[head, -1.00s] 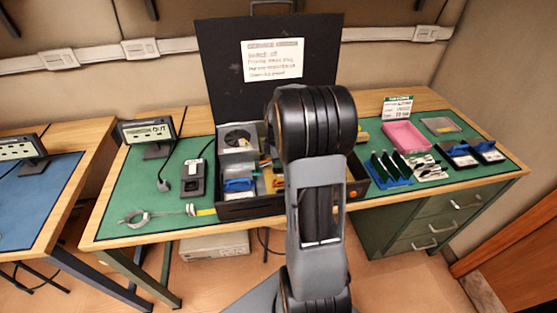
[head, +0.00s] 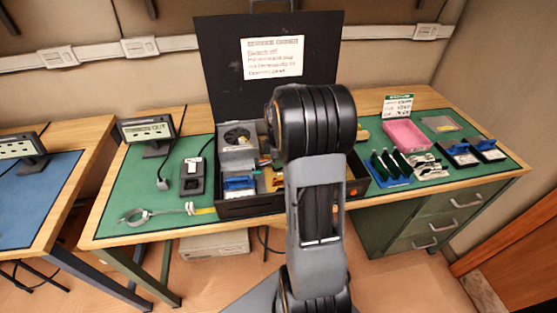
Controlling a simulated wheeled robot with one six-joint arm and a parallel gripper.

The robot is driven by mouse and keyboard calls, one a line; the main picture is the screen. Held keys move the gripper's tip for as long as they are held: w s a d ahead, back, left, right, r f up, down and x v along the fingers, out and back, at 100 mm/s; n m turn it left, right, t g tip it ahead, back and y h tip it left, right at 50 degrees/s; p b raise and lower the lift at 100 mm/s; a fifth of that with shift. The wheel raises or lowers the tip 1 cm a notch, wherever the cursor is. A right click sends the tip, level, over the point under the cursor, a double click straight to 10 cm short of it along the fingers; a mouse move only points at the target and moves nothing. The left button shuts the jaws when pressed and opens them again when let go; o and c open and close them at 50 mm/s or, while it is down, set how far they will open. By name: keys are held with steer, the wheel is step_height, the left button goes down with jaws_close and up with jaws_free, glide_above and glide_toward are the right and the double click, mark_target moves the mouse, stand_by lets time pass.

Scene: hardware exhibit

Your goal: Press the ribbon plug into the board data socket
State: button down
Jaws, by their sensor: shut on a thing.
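The open black case (head: 250,208) stands on the green mat in the middle of the bench, with its lid raised behind it. Inside its left part are a grey fan unit (head: 238,138) and a blue part (head: 239,184). My arm rises in front of the case and hides much of its inside. My gripper is hidden behind the arm, so I cannot see what it holds. I cannot make out the ribbon plug or the board data socket.
A display stand (head: 148,131), a dark handheld device (head: 193,178) and a looped strap (head: 142,215) lie left of the case. Right of it are a pink tray (head: 406,135), upright green boards (head: 389,165) and two dark boxes with blue parts (head: 460,153).

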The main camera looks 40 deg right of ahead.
steer(key=shift+f+b, duration=0.45)
steer(key=shift+f, duration=0.3)
steer(key=c, duration=1.1)
jaws_free()
steer(key=shift+c, duration=0.2)
steer(key=o, duration=0.3)
steer(key=shift+r+p, duration=0.65)
steer(key=shift+r, duration=0.1)
steer(key=shift+r+p, duration=2.25)
steer(key=shift+r, duration=0.65)
